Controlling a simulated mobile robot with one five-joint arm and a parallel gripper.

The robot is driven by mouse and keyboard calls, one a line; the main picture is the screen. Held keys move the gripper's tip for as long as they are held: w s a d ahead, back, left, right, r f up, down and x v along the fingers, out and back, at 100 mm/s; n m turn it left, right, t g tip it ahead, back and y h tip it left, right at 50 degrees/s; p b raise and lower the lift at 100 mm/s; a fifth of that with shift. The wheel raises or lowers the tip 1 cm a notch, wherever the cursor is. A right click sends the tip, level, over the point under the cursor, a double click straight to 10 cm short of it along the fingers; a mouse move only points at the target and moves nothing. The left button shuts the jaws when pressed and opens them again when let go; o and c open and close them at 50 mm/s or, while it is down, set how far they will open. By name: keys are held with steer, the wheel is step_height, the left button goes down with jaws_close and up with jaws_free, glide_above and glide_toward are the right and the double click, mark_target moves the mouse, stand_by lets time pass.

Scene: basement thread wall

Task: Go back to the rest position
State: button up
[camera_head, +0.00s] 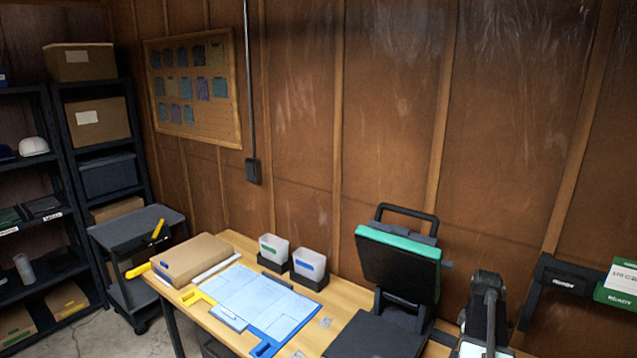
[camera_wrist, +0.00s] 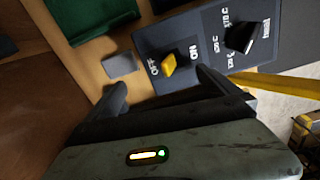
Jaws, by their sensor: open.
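My gripper (camera_wrist: 162,88) shows in the wrist view with its two dark fingers apart and nothing between them. The fingers point at a dark control box (camera_wrist: 190,85) marked OFF and ON. A yellow switch (camera_wrist: 169,63) on that box lies just beyond the gap between the fingertips. I cannot tell whether a finger touches the box. In the head view, a dark jointed part that looks like my arm (camera_head: 487,300) stands at the lower right, beside the press. Its gripper end cannot be made out there.
A black press with a teal pad (camera_head: 398,243) stands open on the wooden bench (camera_head: 240,245). A blue board (camera_head: 262,305), cardboard box (camera_head: 193,260) and two bins (camera_head: 310,265) lie left of it. A dark cart (camera_head: 140,225) stands beside the bench. A black knob (camera_wrist: 241,38) sits near the switch.

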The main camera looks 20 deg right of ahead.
steer(key=w+a, duration=0.3)
steer(key=a, duration=0.4)
steer(key=w+a+m, duration=0.1)
steer(key=w+a, duration=0.2)
steer(key=a, duration=0.4)
steer(key=w+a+m, duration=0.1)
steer(key=w+a, duration=0.2)
steer(key=a, duration=0.4)
steer(key=a+m, duration=0.4)
steer(key=a, duration=2.4)
step_height(320, 180, down, 10)
steer(key=s+d+b, duration=0.1)
steer(key=s+b, duration=0.1)
steer(key=b, duration=0.8)
steer(key=shift+s, duration=0.15)
